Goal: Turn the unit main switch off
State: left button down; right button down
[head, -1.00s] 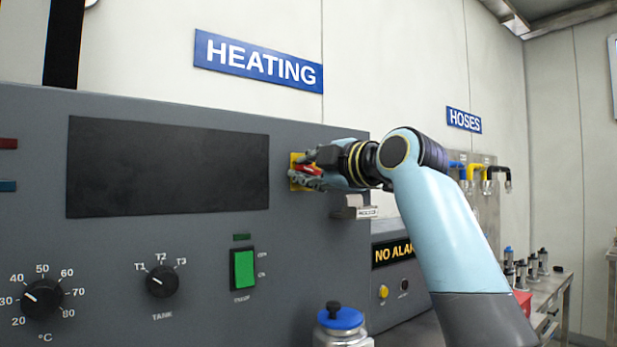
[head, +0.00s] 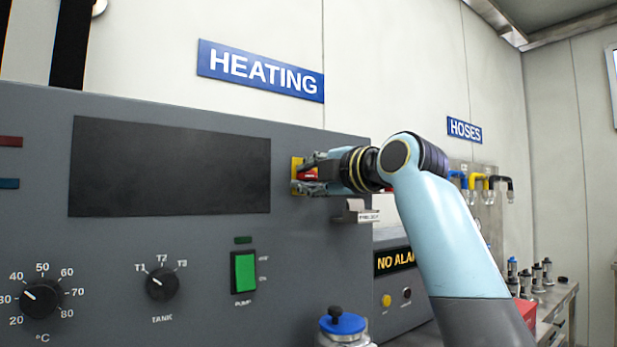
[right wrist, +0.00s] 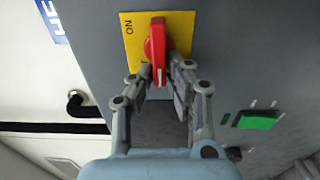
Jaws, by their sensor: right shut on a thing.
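The main switch is a red rotary handle (right wrist: 157,45) on a yellow plate (right wrist: 181,30) lettered ON at its left side in the right wrist view. In that view the handle runs up and down, with a white mark near its lower end. In the head view the yellow plate (head: 296,168) sits at the right end of the grey panel, and the red handle (head: 309,173) shows partly between the fingers. My right gripper (head: 303,173) is shut on the handle; its fingers lie on both sides of it in the right wrist view (right wrist: 163,78). My left gripper is not in view.
The grey panel (head: 200,235) carries a dark screen (head: 170,168), a tank knob (head: 162,284), a temperature dial (head: 41,298) and a green pump switch (head: 245,272). A small ledge (head: 355,216) juts out just below my right gripper. A blue-capped vessel (head: 342,322) stands in front.

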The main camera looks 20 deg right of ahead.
jog(key=c, duration=1.3)
grip_release()
jog(key=shift+a, duration=0.1)
jog(key=shift+c, duration=0.2)
jog(key=v, duration=1.2)
